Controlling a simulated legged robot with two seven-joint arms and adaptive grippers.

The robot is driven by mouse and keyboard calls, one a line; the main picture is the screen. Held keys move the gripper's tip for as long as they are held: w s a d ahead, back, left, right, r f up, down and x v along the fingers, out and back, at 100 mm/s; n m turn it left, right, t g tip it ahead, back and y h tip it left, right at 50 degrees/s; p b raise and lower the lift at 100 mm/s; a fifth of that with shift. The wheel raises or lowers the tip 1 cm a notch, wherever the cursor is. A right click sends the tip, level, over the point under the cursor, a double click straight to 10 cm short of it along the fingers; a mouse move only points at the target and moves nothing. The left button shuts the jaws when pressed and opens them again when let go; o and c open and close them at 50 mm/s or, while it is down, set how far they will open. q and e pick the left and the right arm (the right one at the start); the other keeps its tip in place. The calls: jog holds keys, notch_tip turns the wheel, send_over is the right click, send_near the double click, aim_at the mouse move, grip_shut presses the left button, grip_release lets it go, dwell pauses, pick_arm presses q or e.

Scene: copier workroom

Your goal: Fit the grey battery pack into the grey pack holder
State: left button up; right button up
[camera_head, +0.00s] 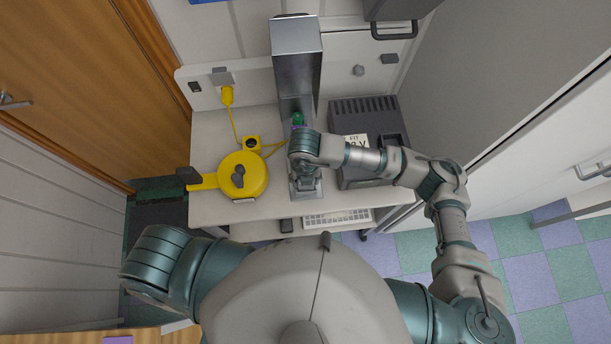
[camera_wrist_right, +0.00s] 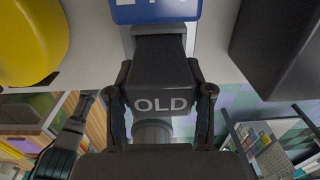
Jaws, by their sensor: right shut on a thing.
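My right gripper (camera_head: 304,176) is low over the front middle of the white table in the head view. In the right wrist view (camera_wrist_right: 161,92) its two dark fingers are shut on the sides of a dark grey block marked "OLD" (camera_wrist_right: 160,78), which looks like a battery pack. A grey part (camera_wrist_right: 162,31) meets the block's far end. In the head view a light grey base (camera_head: 306,190) shows below the gripper, which hides most of it. I cannot tell for sure which part is the pack holder. My left gripper is out of view.
A round yellow device (camera_head: 240,176) lies left of the gripper, with a yellow cord to the wall. A dark vented box (camera_head: 365,108) with a "FIT" note (camera_head: 355,143) stands at right. A tall grey metal column (camera_head: 297,72) rises behind. A keyboard (camera_head: 338,218) is below the front edge.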

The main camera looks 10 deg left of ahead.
jog(key=shift+f+b, duration=0.35)
jog(key=shift+f, duration=0.1)
jog(key=o, duration=1.5)
notch_tip(320, 180, up, 12)
jog(key=shift+a+f, duration=0.1)
